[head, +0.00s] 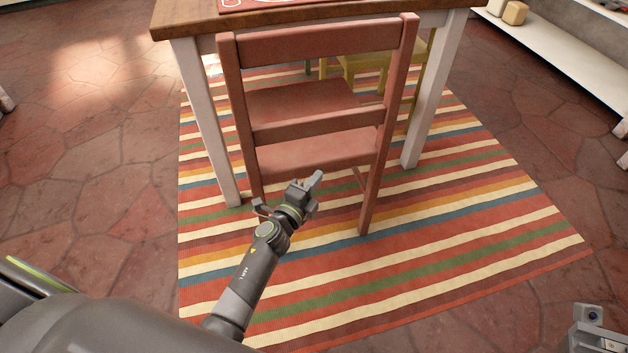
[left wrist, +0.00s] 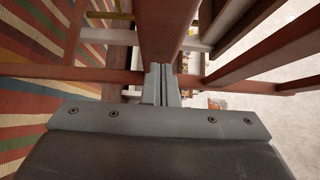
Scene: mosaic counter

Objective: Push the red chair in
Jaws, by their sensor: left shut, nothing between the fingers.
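The red chair (head: 292,132) stands on the striped rug with its slatted back towards me. Its seat reaches in under the front of the wooden table (head: 300,20), between the white front legs. My left gripper (head: 317,180) is shut and empty. In the head view its tip overlaps the lower part of the chair back; I cannot tell if it touches. In the left wrist view the closed fingers (left wrist: 161,84) point at reddish chair bars (left wrist: 108,75). A grey part of my right arm, probably its wrist, shows at the bottom right corner; its fingers are not clear.
A yellow chair (head: 362,62) stands under the table behind the red one. The striped rug (head: 460,235) lies flat and is clear in front and to the right. A white shelf (head: 550,50) stands at the right. Stone floor (head: 90,160) is open at the left.

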